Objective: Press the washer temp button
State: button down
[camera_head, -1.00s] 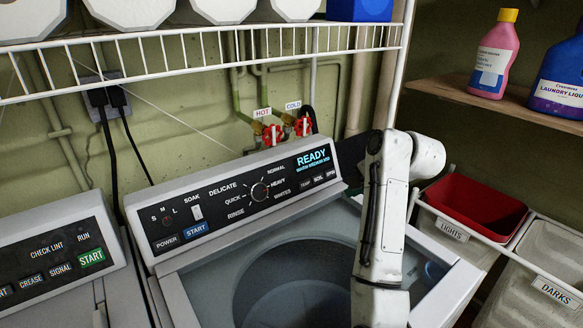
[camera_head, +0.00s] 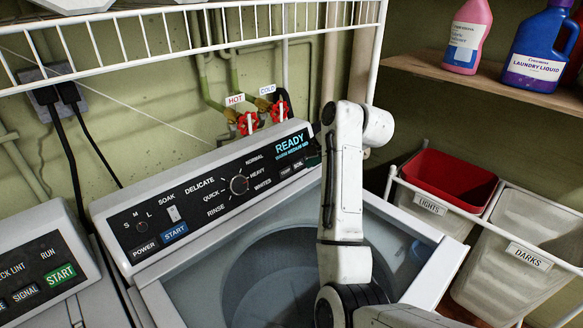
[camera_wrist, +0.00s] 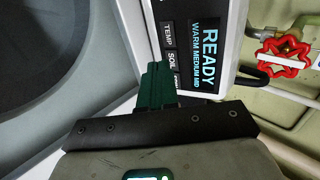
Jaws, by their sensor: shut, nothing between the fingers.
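The washer's dark control panel (camera_head: 225,196) runs along the back of the machine. The small TEMP button (camera_head: 285,170) is near its right end, below the lit READY display (camera_head: 290,146). In the wrist view the TEMP button (camera_wrist: 167,29) is clear, with the SOIL button (camera_wrist: 172,58) beside it. My gripper (camera_wrist: 155,66) is shut and empty. Its dark green fingertips lie beside SOIL in the picture and partly cover the SPIN button. I cannot tell whether they touch the panel. In the head view my arm mostly hides the gripper.
The washer lid (camera_head: 392,250) lies below the panel. Red valve handles (camera_head: 248,123) and pipes are behind the panel. A wire shelf (camera_head: 225,40) hangs above. Lights and darks bins (camera_head: 528,257) stand at right, under a wooden shelf (camera_head: 425,68).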

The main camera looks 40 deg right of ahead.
aim_at(284, 170)
jog(key=x, duration=0.5)
jog(key=p+x, duration=0.1)
jog(key=x, duration=0.2)
jog(key=shift+w, duration=0.55)
jog(key=shift+w+f, duration=0.2)
jog(key=shift+w, duration=0.25)
jog(key=shift+w+f, duration=0.2)
jog(key=shift+w, duration=0.2)
jog(key=shift+w, duration=0.15)
jog(key=shift+w+a+f+p, duration=0.1)
jog(key=shift+w+p, duration=0.2)
jog(key=shift+w, duration=0.05)
jog(key=shift+a+f, duration=0.1)
